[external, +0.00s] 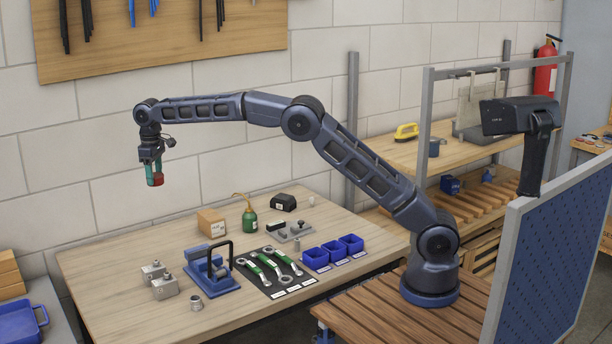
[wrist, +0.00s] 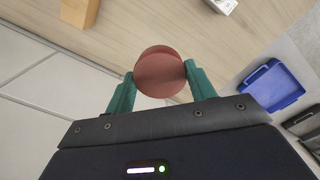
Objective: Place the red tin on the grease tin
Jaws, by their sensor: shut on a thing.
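The red tin (external: 157,181) is held between the green fingers of my gripper (external: 153,172), high above the left part of the workbench. In the wrist view the round red tin (wrist: 160,73) sits between both fingertips, with its flat face showing. My gripper is shut on it and touches it from both sides. I cannot pick out the grease tin with certainty. Small grey cylinders stand on the bench, one beside the blue vise (external: 196,302) and one near the blue bins (external: 297,244), but neither shows a clear label.
A blue tray (external: 20,322) lies at far left. The air around my gripper is free.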

